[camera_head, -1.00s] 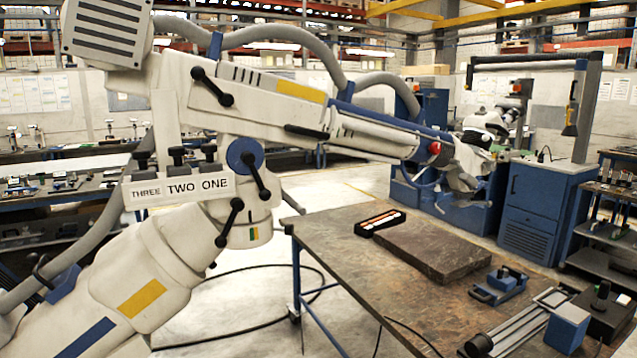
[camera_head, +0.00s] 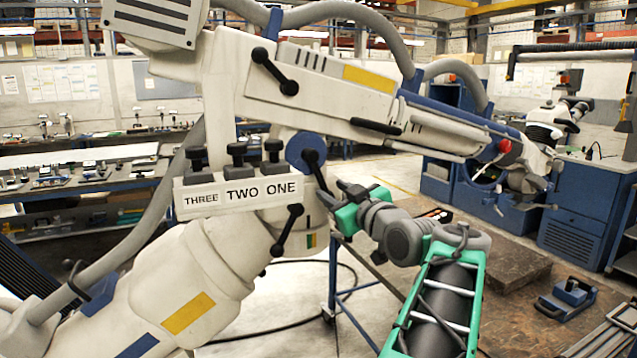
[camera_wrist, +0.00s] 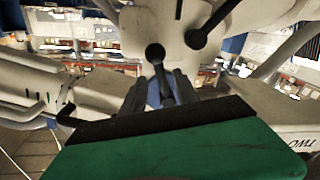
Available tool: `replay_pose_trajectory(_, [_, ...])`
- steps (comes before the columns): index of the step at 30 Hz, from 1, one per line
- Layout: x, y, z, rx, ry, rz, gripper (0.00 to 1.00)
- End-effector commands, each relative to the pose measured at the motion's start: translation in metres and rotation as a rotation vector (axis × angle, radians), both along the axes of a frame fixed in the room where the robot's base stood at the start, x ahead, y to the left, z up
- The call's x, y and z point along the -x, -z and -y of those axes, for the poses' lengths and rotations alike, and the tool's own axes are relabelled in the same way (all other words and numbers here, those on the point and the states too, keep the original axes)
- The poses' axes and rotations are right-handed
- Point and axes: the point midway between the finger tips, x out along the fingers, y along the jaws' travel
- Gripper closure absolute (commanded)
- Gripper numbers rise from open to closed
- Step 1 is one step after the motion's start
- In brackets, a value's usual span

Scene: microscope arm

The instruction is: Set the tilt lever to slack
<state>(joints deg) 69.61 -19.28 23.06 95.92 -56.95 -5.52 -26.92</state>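The microscope arm (camera_head: 330,95) is white with several black ball-ended levers. One lever (camera_head: 314,165) sits on a blue round joint (camera_head: 303,148) and slants down to the right; its ball shows in the wrist view (camera_wrist: 155,53). Another lever (camera_head: 287,230) is below it, and one (camera_head: 273,70) is higher on the arm. No label shows which is the tilt lever. My gripper (camera_head: 340,203) is close to the lower end of the blue-joint lever. In the wrist view its two dark fingers (camera_wrist: 160,92) are apart, with that lever lined up between them; contact cannot be told.
Black knobs above a plate marked THREE, TWO, ONE (camera_head: 242,193) stand left of the levers. A thick grey cable (camera_head: 130,250) loops at the left. A workbench (camera_head: 520,310) with a flat slab (camera_head: 490,262) is at the right.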

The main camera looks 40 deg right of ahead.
Motion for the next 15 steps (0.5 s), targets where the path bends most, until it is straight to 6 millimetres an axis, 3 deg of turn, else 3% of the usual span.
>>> replay_pose_trajectory(7, [-0.045, -0.002, 0.010, -0.003, -0.001, -0.002, 0.63])
replay_pose_trajectory(15, [-0.053, 0.000, 0.013, -0.002, 0.003, -0.003, 0.63])
